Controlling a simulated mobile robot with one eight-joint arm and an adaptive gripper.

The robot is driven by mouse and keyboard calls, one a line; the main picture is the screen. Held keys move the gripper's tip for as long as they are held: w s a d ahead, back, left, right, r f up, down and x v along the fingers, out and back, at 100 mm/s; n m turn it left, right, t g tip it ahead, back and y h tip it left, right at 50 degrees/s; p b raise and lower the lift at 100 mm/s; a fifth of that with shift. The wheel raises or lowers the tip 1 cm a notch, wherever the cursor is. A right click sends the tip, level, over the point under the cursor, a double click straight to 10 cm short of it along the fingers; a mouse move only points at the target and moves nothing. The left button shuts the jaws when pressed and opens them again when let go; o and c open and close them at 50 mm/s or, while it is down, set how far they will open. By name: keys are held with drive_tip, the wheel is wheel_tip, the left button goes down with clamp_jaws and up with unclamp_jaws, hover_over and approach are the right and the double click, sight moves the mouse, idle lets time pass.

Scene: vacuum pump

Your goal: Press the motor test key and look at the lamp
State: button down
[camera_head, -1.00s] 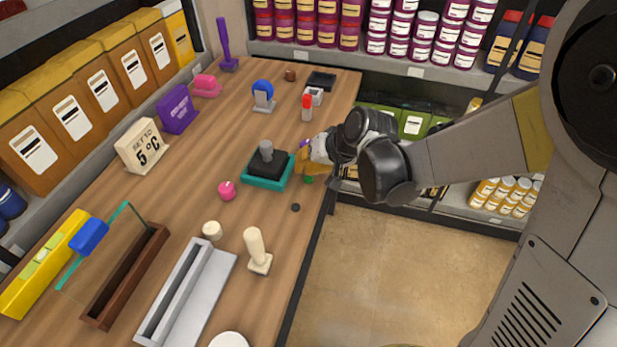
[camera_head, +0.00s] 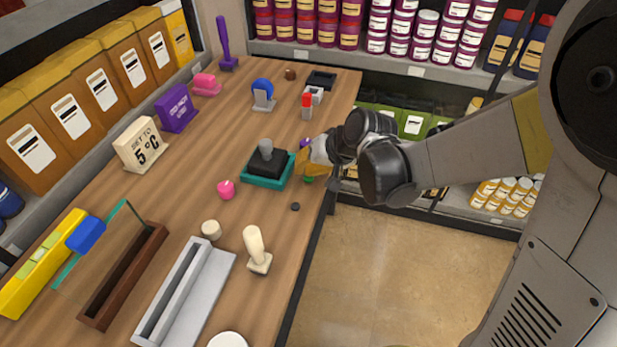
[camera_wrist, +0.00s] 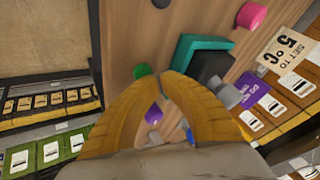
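My gripper (camera_head: 304,163) is over the right edge of the wooden bench, beside a teal tray-like base with a black block and grey knob (camera_head: 267,158). In the wrist view its two yellow fingers (camera_wrist: 170,77) meet at the tips, with nothing seen between them. A green round button-like piece (camera_wrist: 142,70) is just left of the tips; it also shows below the gripper in the head view (camera_head: 308,179). Whether they touch is unclear. A purple piece (camera_wrist: 152,116) shows between the fingers. I cannot tell which piece is the motor test key. No lit lamp is evident.
A pink knob (camera_head: 226,189), a small dark knob (camera_head: 295,207) and a red-topped grey cylinder (camera_head: 307,106) stand nearby. A "SET TO 5 °C" sign (camera_head: 141,146) and a purple sign (camera_head: 176,109) stand at the left. Clear floor (camera_head: 390,270) lies right of the bench.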

sight(304, 176)
drive_tip(key=shift+f+b, duration=0.35)
drive_tip(key=shift+f, duration=0.05)
idle(0.4)
drive_tip(key=shift+r, duration=0.1)
drive_tip(key=shift+r+p, duration=0.6)
drive_tip(key=shift+r, duration=0.15)
wheel_tip(304, 176, up, 5)
drive_tip(key=p, duration=0.4)
idle(1.0)
drive_tip(key=s+d+r+t+h, duration=0.1)
drive_tip(key=s+d+r, duration=0.3)
drive_tip(key=s+d, duration=0.4)
drive_tip(key=s+d+r+t+h, duration=0.1)
drive_tip(key=s+d+r+h, duration=0.3)
drive_tip(key=s+d, duration=0.4)
drive_tip(key=shift+s+d+r, duration=0.3)
drive_tip(key=shift+s+r, duration=0.3)
drive_tip(key=shift+s, duration=0.6)
